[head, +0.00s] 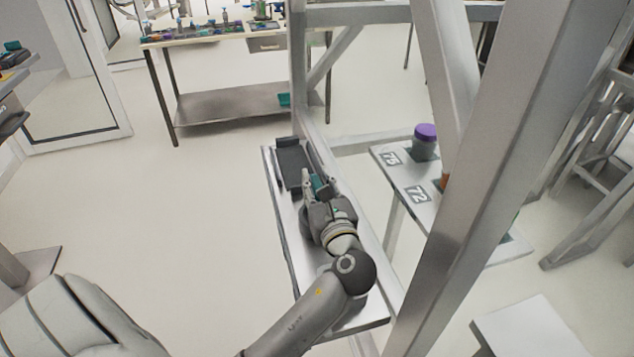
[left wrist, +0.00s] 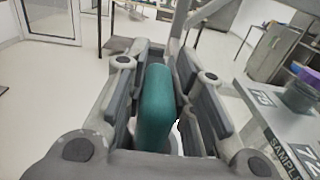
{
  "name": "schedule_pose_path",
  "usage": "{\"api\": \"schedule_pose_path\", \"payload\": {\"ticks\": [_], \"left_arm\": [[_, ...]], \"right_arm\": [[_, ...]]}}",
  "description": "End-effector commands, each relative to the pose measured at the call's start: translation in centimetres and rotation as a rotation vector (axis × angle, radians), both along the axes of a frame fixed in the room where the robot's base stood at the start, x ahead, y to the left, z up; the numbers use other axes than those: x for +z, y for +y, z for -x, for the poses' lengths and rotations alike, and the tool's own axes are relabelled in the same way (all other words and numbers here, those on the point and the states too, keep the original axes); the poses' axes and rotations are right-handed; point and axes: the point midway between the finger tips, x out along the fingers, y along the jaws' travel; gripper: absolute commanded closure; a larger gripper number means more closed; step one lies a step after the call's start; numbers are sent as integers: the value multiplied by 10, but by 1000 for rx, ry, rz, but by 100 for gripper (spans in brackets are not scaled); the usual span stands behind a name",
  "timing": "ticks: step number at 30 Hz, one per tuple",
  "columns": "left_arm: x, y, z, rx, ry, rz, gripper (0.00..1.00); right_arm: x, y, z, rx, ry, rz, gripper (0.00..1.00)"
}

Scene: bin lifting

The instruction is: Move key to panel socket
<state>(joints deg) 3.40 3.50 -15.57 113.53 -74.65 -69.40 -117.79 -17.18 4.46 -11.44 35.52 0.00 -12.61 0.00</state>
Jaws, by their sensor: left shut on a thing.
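My left gripper (head: 313,182) is shut on a teal key, which shows as a small teal piece (head: 319,185) between the fingers. In the left wrist view the key (left wrist: 156,110) stands upright between both finger pads of the left gripper (left wrist: 158,85); its lower end is hidden. The gripper is over a narrow metal panel (head: 287,228). Just beyond the fingertips is a dark block with a raised back (head: 292,166); I cannot tell whether it is the panel socket. My right gripper is not in view.
A metal frame post (head: 490,170) rises right of the panel. Behind it a shelf (head: 393,182) bears labels and a purple-lidded jar (head: 424,142). A workbench (head: 200,38) with small items stands at the back. The floor left of the panel is clear.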

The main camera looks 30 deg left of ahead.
Motion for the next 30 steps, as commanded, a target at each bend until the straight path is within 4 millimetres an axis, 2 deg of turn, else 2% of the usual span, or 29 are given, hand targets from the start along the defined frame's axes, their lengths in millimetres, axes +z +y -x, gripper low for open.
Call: {"api": "schedule_pose_path", "payload": {"ticks": [30], "left_arm": [[-21, 0, 0, 0, -1, -2, 100]], "right_arm": [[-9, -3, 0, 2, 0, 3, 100]]}}
